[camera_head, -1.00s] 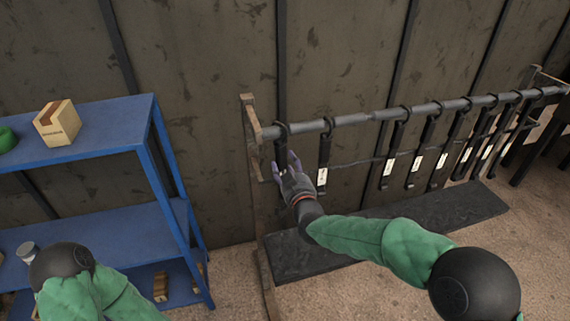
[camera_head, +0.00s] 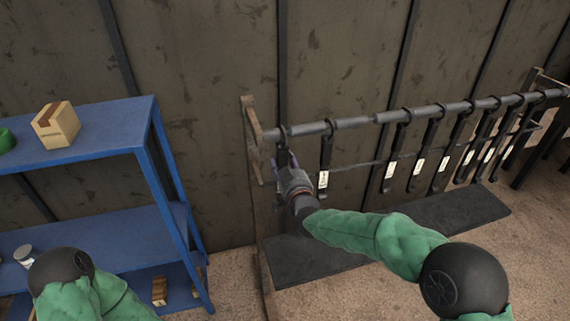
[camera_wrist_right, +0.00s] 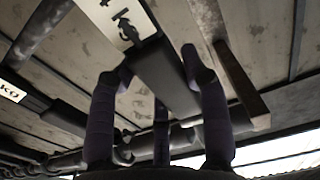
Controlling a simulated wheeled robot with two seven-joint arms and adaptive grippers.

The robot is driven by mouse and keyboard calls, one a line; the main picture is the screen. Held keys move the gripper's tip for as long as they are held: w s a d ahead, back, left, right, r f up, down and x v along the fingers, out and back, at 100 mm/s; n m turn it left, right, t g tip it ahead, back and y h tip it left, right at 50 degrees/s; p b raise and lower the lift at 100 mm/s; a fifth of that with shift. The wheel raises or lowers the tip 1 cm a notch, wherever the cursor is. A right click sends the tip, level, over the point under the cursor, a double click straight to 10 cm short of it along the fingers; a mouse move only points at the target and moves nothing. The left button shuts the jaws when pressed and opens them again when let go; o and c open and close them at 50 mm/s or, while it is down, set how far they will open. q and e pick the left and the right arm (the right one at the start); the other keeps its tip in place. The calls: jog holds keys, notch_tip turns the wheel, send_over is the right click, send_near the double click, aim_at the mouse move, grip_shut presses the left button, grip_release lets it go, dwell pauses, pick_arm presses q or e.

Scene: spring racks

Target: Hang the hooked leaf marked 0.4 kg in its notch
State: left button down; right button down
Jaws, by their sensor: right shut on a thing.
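A dark hooked leaf (camera_head: 282,137) is at the left end of the grey rail (camera_head: 354,122), its hook at the rail. Whether the hook is seated in a notch I cannot tell. My right gripper (camera_head: 287,164) is shut on this leaf below the hook and hides its lower part. In the right wrist view the leaf (camera_wrist_right: 165,75) lies between the purple fingers (camera_wrist_right: 160,90). It has a white label (camera_wrist_right: 118,18) with dark print, cut off and too unclear to read. My left gripper is not in view.
Another labelled leaf (camera_head: 325,152) hangs just right of my right gripper, with several more further along the rail. A wooden post (camera_head: 253,140) stands close on the left. A dark mat (camera_head: 430,224) lies below.

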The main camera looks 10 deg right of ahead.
aim_at(287, 153)
jog(key=shift+r, duration=0.15)
jog(key=shift+r+p, duration=0.8)
jog(key=shift+r, duration=0.55)
jog(key=shift+s+d+r, duration=0.2)
jog(key=shift+s, duration=0.05)
jog(key=shift+r, duration=0.15)
jog(key=shift+r, duration=0.25)
